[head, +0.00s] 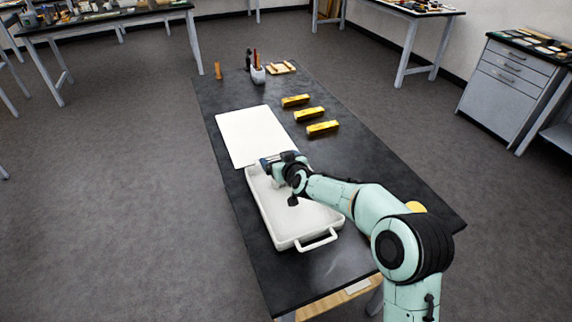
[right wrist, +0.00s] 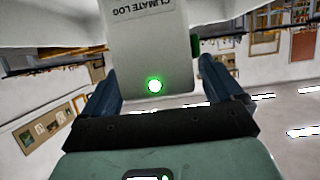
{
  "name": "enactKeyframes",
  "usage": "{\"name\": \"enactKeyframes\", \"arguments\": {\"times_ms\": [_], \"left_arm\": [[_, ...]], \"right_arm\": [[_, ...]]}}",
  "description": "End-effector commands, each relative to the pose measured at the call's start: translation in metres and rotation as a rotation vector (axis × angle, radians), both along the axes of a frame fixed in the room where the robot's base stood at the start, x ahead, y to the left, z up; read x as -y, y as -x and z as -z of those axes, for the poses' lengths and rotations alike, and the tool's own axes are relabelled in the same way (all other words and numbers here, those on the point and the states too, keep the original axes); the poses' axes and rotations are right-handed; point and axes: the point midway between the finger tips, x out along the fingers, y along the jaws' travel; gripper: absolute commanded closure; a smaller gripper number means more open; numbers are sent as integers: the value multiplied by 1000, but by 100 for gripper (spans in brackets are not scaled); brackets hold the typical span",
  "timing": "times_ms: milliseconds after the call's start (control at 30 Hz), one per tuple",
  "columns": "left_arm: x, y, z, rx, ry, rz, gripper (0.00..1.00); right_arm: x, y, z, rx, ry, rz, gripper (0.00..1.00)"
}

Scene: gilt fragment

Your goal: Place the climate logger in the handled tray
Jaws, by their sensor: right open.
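The climate logger (right wrist: 146,45), a pale box with dark lettering and a lit green light, shows in the right wrist view, upside down. It stands between the blue fingers of my right gripper (head: 268,162), which is open, with a gap at the right-hand finger. In the head view this gripper is over the far end of the white handled tray (head: 295,226), and I cannot make out the logger there. Whether the logger rests on the tray is hidden. The tray's near handle faces me. My left gripper is not in view.
A white sheet (head: 250,135) lies just beyond the tray on the dark table (head: 375,165). A cup with tools (head: 258,75) and a small wooden piece (head: 282,68) are at the far end.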

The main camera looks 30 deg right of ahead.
Motion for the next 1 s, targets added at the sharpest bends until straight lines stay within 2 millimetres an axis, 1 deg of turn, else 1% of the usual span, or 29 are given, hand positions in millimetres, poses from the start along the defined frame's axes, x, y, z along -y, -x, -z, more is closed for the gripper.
{"name": "enactKeyframes", "arguments": {"times_ms": [167, 300, 500, 600, 700, 1000], "left_arm": [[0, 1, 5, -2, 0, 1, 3], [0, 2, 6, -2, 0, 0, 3], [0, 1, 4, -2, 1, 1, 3], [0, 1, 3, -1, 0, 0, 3], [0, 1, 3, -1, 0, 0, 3], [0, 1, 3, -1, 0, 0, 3]], "right_arm": [[-2, 29, -12, 2, 1, 0, 7], [-3, 58, -24, 2, 1, 0, 7], [-5, 91, -39, 2, 0, 1, 7], [-6, 102, -42, 1, 1, 0, 7], [-6, 107, -44, 1, 1, 0, 7], [-6, 108, -44, 0, 1, 0, 7]]}}
